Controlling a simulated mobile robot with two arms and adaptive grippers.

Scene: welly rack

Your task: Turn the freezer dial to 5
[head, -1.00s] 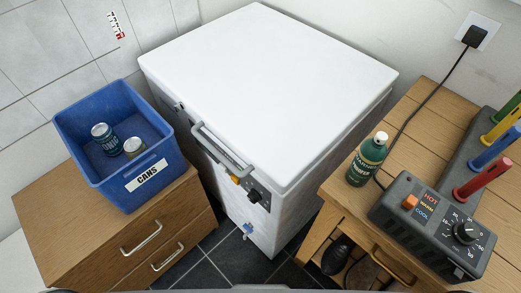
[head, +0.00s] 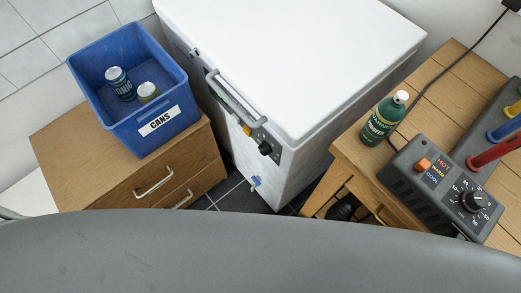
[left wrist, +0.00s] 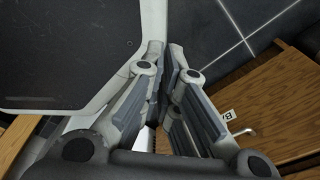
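The white chest freezer (head: 290,65) stands at the back centre of the head view with its lid down. Its small black dial (head: 265,148) is on the front panel, below the right end of the grey handle (head: 232,98). The dial's setting is too small to read. My left gripper (left wrist: 165,70) shows only in the left wrist view. Its fingertips come together and nothing shows between them. It is over dark floor tiles, away from the freezer dial, which that view does not show. My right gripper is in no view.
A blue cans bin (head: 140,110) with two cans stands on a wooden drawer cabinet (head: 80,165) at left. At right, a wooden table (head: 430,100) holds a green bottle (head: 384,118) and a grey control box with another dial (head: 440,185). Tiled floor (head: 240,198) shows between them.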

